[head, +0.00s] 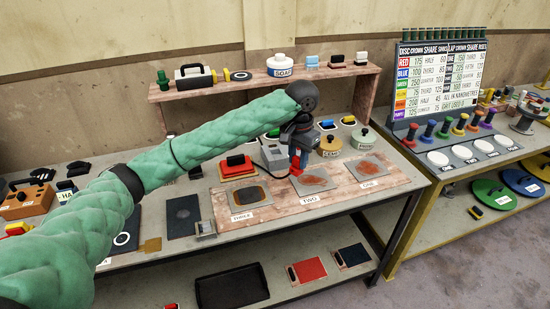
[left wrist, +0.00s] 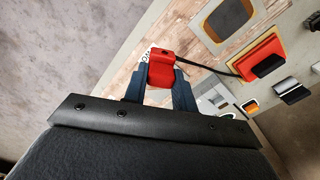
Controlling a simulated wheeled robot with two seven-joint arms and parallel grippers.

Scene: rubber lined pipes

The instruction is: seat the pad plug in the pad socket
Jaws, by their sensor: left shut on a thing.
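My left gripper (head: 297,152) points down over the brown board, near the sign TWO. It is shut on the red pad plug (head: 296,167), which also shows between the fingers in the left wrist view (left wrist: 161,70). A black cable runs from the plug towards a red pad block with a black handle (left wrist: 262,64), which stands left of the gripper in the head view (head: 237,167). A grey box (head: 272,153) stands just behind and left of the gripper, partly hidden; I cannot tell whether it is the pad socket. The right gripper is not in view.
The brown board (head: 260,217) bears stained plates behind the signs THREE, TWO and ONE. Two lidded tins (head: 330,147) stand right of the gripper. A raised shelf (head: 346,71) runs behind. A second bench (head: 465,165) with a colour chart stands at the right.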

